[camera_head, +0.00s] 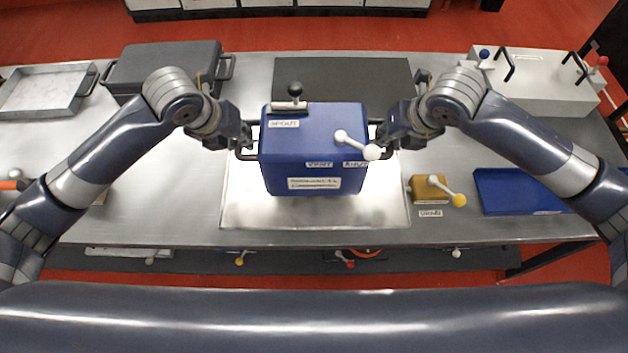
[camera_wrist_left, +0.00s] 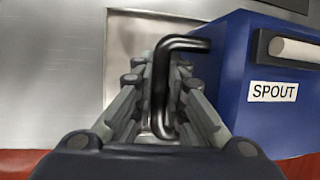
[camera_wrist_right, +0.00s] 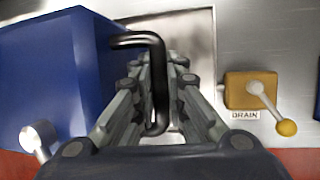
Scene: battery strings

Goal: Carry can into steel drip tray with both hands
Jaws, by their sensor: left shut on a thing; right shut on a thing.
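The blue can (camera_head: 312,140) is upright over the steel drip tray (camera_head: 240,205); I cannot tell whether it touches the tray floor. The can has a black bar handle on each side. My left gripper (camera_head: 246,140) is shut on the left handle (camera_wrist_left: 162,85), beside the SPOUT label. My right gripper (camera_head: 382,138) is shut on the right handle (camera_wrist_right: 157,80). The can also shows in the left wrist view (camera_wrist_left: 240,70) and the right wrist view (camera_wrist_right: 50,75). The can hides the tray's middle.
A yellow DRAIN block with a lever (camera_head: 430,190) stands just right of the tray. A blue tray (camera_head: 520,190) lies farther right. A grey case (camera_head: 160,68), a shallow metal tray (camera_head: 45,90) and a light grey box (camera_head: 540,80) stand behind. A dark mat (camera_head: 342,75) lies behind the can.

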